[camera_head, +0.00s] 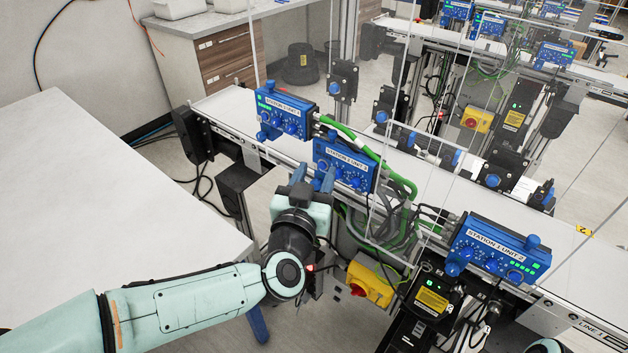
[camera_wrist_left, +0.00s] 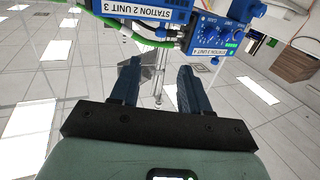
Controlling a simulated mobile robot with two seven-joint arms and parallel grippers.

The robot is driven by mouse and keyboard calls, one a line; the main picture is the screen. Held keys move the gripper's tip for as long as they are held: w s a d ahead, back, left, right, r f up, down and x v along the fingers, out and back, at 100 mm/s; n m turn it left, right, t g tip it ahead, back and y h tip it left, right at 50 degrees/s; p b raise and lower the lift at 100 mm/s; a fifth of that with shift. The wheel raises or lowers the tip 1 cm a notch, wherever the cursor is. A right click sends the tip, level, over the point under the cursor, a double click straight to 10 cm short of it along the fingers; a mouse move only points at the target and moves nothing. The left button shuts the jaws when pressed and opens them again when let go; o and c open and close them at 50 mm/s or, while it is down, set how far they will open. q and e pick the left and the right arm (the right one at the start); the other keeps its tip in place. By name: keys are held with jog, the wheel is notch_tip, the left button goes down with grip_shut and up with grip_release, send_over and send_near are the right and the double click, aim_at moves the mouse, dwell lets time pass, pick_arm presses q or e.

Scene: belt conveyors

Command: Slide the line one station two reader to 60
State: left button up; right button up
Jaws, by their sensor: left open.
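Three blue control boxes with knobs line the near conveyor rail: a unit 4 box (camera_head: 284,111), a unit 3 box (camera_head: 345,165) and a unit 2 box (camera_head: 498,250). Their station numbers are hard to read in the head view. My left gripper (camera_head: 312,178) is open just below and left of the unit 3 box, its blue fingers pointing up towards it. In the left wrist view, the open fingers (camera_wrist_left: 157,75) have nothing between them. The unit 3 box (camera_wrist_left: 146,14) and unit 4 box (camera_wrist_left: 218,36) show at the top. I cannot tell which part is the station two reader. My right gripper is out of view.
A white table (camera_head: 95,215) stands at the left. Green hoses (camera_head: 365,150) and black cables hang around the unit 3 box. A yellow box with a red knob (camera_head: 370,283) sits below the rail. The near belt (camera_head: 455,195) looks bare.

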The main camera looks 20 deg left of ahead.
pick_arm(q)
jog(key=shift+s, duration=0.3)
